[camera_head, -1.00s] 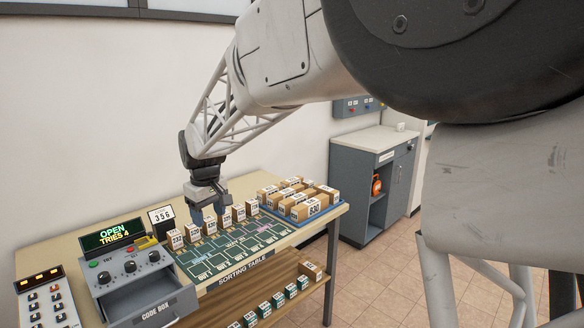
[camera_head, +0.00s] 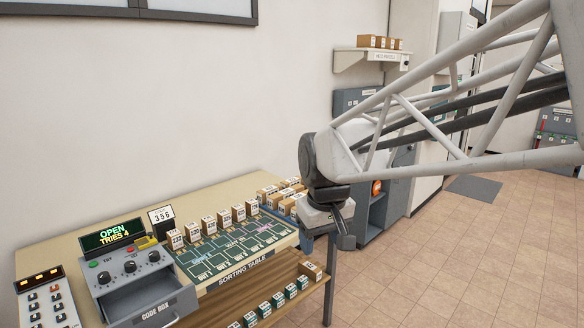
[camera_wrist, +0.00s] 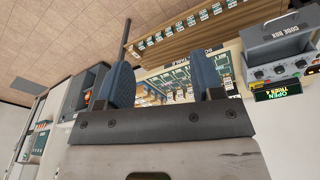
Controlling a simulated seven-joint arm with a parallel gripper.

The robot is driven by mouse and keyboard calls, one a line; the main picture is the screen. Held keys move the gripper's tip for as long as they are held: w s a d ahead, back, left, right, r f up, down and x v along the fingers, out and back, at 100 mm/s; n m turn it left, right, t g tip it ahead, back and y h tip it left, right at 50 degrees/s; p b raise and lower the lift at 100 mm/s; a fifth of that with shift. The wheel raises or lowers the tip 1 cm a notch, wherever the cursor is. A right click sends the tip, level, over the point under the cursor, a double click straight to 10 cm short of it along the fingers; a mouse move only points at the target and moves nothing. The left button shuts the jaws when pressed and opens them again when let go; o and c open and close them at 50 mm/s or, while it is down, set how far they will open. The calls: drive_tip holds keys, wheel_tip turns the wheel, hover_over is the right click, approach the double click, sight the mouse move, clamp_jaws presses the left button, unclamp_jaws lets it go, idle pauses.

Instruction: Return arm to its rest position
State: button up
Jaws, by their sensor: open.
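My gripper (camera_head: 340,232) hangs in front of the right end of the sorting table (camera_head: 328,262), at about table-top height in the head view. In the wrist view my gripper's two fingers (camera_wrist: 165,86) are spread wide with nothing between them. The arm reaches in from the right side of the head view. The gripper's body hides part of the parcel tray at the table's right end.
A grey cabinet (camera_head: 388,215) stands behind the gripper. Floor at the right is clear.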

drive_tip(key=s+d+f+m, duration=0.2)
drive_tip(key=s+d, duration=0.4)
drive_tip(key=s, duration=0.3)
drive_tip(key=s+d+f+m, duration=0.3)
drive_tip(key=s+d, duration=0.3)
drive_tip(key=s, duration=0.4)
drive_tip(key=shift+s+d+f+t, duration=0.2)
drive_tip(key=shift+d+f+t, duration=0.15)
drive_tip(key=shift+f, duration=0.2)
drive_tip(key=shift+w+a, duration=0.1)
idle(0.9)
